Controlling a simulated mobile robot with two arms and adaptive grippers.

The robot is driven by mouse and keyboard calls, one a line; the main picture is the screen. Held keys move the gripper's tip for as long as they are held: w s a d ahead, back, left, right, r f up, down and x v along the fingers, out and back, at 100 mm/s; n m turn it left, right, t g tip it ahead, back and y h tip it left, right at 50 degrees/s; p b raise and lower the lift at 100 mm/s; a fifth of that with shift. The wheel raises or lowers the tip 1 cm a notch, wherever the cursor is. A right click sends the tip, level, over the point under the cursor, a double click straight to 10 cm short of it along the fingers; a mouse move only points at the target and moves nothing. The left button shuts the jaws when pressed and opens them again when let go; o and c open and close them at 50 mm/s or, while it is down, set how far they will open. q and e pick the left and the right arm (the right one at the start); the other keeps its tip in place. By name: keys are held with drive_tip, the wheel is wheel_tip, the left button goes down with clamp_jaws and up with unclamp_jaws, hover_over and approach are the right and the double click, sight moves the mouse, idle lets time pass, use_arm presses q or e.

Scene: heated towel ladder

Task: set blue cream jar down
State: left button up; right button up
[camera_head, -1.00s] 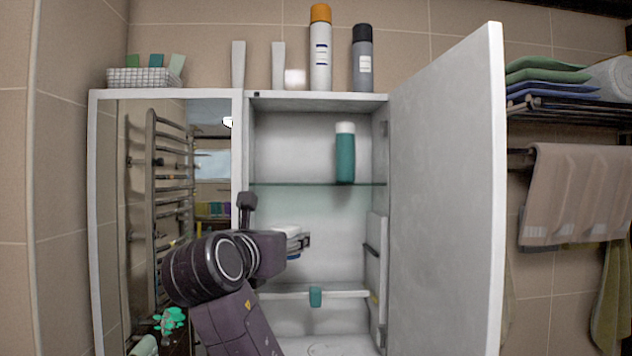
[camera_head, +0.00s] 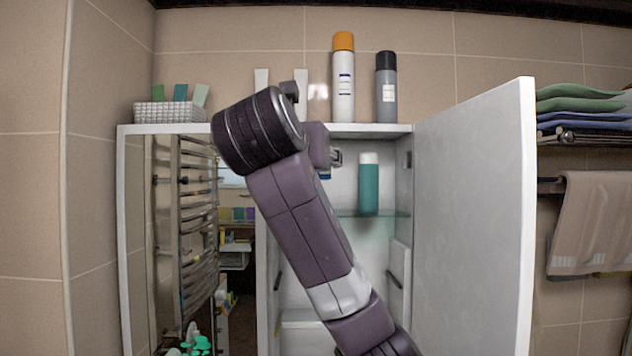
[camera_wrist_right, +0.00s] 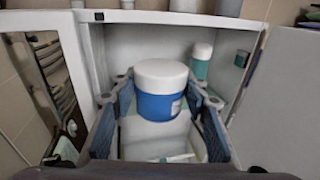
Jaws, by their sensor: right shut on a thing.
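The blue cream jar (camera_wrist_right: 157,104) has a white lid and sits upright between the fingers of my right gripper (camera_wrist_right: 160,92) in the wrist view. The gripper is shut on it. In the head view the right gripper (camera_head: 336,158) is at the open cabinet's upper compartment, above the level of the glass shelf (camera_head: 385,214). There the jar is mostly hidden behind my arm; a small blue patch (camera_head: 325,174) shows. I cannot see the jar touching a shelf. My left gripper is not in view.
A teal bottle with a white cap (camera_head: 368,185) stands on the glass shelf, right of the gripper. The open cabinet door (camera_head: 475,210) bounds the right side. Spray cans (camera_head: 343,85) and a basket (camera_head: 170,112) stand on the cabinet top. The mirror front (camera_head: 180,240) is at left.

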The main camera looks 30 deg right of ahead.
drive_tip(key=w+d+p, duration=0.2)
drive_tip(key=w, duration=0.1)
drive_tip(key=w+d+f+p, duration=0.1)
drive_tip(key=w+d+p, duration=0.1)
drive_tip(key=w, duration=0.2)
drive_tip(key=w+d+f+p, duration=0.1)
drive_tip(key=w+d+p, duration=0.1)
drive_tip(key=w+d, duration=0.1)
drive_tip(key=shift+w+p, duration=0.3)
drive_tip(key=shift+w, duration=0.4)
drive_tip(key=shift+s+a+f, duration=0.1)
drive_tip(key=shift+a+f, duration=0.05)
drive_tip(key=shift+f, duration=0.7)
drive_tip(key=shift+f+p, duration=0.85)
drive_tip(key=shift+f, duration=0.1)
drive_tip(key=shift+f+p, duration=0.3)
drive_tip(key=shift+p, duration=0.05)
drive_tip(key=shift+w+f, duration=0.2)
drive_tip(key=shift+f, duration=0.2)
drive_tip(key=shift+f, duration=0.15)
